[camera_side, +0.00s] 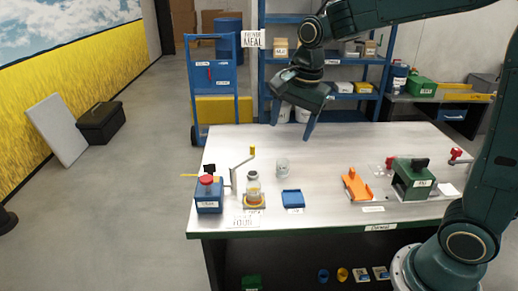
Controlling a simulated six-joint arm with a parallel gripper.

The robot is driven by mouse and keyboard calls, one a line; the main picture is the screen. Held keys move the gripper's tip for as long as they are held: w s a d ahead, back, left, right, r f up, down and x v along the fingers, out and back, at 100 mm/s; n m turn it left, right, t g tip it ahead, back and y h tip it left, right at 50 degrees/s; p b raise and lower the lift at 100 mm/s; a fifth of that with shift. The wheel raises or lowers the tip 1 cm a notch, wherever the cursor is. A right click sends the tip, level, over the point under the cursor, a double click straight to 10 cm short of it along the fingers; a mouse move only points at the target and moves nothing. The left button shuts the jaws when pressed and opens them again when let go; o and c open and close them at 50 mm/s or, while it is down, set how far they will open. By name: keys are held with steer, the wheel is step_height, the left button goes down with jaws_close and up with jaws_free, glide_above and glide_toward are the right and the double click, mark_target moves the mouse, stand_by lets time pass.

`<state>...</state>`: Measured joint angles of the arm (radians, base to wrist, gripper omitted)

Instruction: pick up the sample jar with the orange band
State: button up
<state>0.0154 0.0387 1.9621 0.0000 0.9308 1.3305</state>
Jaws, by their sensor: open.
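A glass jar (253,189) with an orange or amber lower part stands upright on the table, just right of the blue box with the red knob. Whether the orange is a band or the contents is too small to tell. A second clear jar (282,166) stands behind it to the right, with no orange that I can see. My gripper (292,122) is open and empty, fingers pointing down, high above the back of the table. It is apart from both jars.
A blue tray (292,199), an orange holder (356,185) and a green device (412,180) are to the right. The table's back left is clear.

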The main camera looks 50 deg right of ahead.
steer(key=w+f+m+g, duration=0.1)
steer(key=w+f+m, duration=0.4)
steer(key=w, duration=0.2)
steer(key=m+g, duration=0.1)
steer(key=m, duration=0.6)
glide_above(254, 191)
steer(key=w+d, duration=0.1)
steer(key=w, duration=0.1)
step_height(254, 191, down, 9)
steer(key=shift+s+d+f, duration=0.15)
steer(key=shift+d, duration=0.05)
steer(key=shift+f, duration=4.3)
steer(key=shift+f, duration=0.15)
steer(key=shift+s+f, duration=0.1)
steer(key=shift+f, duration=2.35)
steer(key=shift+c, duration=0.5)
steer(key=c, duration=1.1)
steer(key=shift+o, duration=0.2)
steer(key=shift+r, duration=0.15)
